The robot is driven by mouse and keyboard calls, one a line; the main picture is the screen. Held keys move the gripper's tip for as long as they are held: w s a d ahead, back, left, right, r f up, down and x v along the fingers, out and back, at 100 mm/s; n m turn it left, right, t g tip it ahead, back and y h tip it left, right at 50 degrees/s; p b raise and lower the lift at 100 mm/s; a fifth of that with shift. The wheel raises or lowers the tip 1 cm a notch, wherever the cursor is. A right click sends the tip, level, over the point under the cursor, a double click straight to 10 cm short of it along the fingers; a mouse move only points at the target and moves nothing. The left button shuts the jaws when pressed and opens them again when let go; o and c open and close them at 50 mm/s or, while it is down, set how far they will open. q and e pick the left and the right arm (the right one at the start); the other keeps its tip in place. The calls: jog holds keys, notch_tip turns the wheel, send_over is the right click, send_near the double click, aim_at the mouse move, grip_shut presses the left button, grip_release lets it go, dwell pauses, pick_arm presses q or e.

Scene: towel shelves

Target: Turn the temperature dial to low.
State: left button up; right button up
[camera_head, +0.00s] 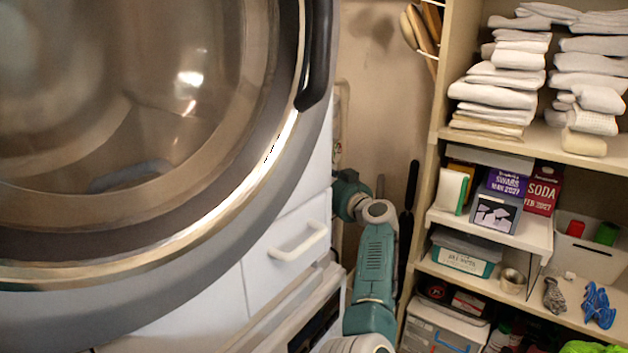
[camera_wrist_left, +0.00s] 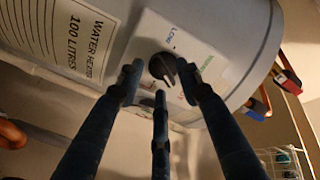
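The temperature dial (camera_wrist_left: 162,68) is a black round knob on a pale panel of a grey water heater (camera_wrist_left: 120,45) in the left wrist view. A blue word that looks like "LOW" stands above the dial, and green lettering stands to its right. The dial's raised grip seems to slant toward the lower right; its exact setting is unclear. My left gripper (camera_wrist_left: 165,86) has its dark fingers spread, with the tips around the near side of the dial. Whether they touch it I cannot tell. Neither gripper shows in the head view.
In the head view, a large appliance with a round glass door (camera_head: 130,110) fills the left. A teal arm of mine reaches up beside it. Shelves (camera_head: 435,170) with towels and boxes stand right. Copper pipes (camera_wrist_left: 262,100) with red and blue parts run beside the heater.

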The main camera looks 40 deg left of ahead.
pick_arm(q)
jog(key=shift+s+r, duration=0.1)
jog(key=shift+r, duration=0.05)
grip_shut()
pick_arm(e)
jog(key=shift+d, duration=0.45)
